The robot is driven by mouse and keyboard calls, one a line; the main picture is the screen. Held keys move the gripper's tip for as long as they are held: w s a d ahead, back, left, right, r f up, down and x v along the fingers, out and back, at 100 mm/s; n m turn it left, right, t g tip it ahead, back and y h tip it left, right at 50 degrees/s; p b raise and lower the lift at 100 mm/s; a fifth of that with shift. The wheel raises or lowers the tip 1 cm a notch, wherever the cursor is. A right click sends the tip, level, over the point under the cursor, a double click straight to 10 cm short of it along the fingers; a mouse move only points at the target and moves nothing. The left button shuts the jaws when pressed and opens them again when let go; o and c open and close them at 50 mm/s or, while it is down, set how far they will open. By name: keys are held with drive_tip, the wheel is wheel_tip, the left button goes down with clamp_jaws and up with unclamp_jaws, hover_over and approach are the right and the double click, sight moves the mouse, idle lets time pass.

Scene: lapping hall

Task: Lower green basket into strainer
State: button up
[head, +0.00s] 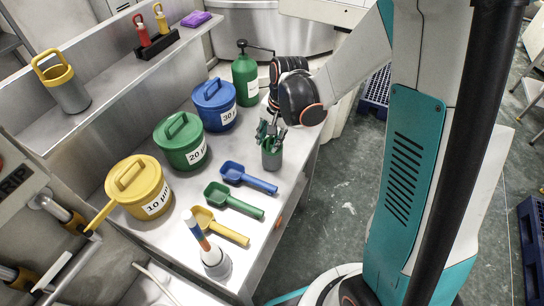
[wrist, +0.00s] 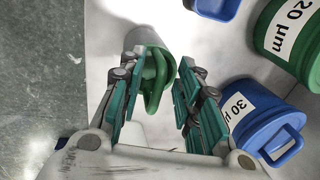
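The green basket (head: 271,159), a grey cylinder with a green rim and loop handle, stands on the steel bench near its right edge. In the wrist view the basket (wrist: 147,34) lies ahead with its green handle between my fingers. My gripper (head: 270,131) is right above the basket, pointing down. In the wrist view my gripper (wrist: 158,75) is open, with a finger on each side of the handle and gaps showing. In the head view the fingers partly hide the handle. I cannot identify a strainer in either view.
Lidded blue (head: 214,104), green (head: 181,143) and yellow (head: 139,187) pots stand left of my gripper. Blue (head: 248,178), green (head: 234,201) and yellow (head: 220,226) scoops lie in front. A green pump bottle (head: 245,78) stands behind. A yellow-handled basket (head: 66,90) is on the shelf.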

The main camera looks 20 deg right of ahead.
clamp_jaws()
drive_tip(key=shift+r, duration=0.1)
idle(0.3)
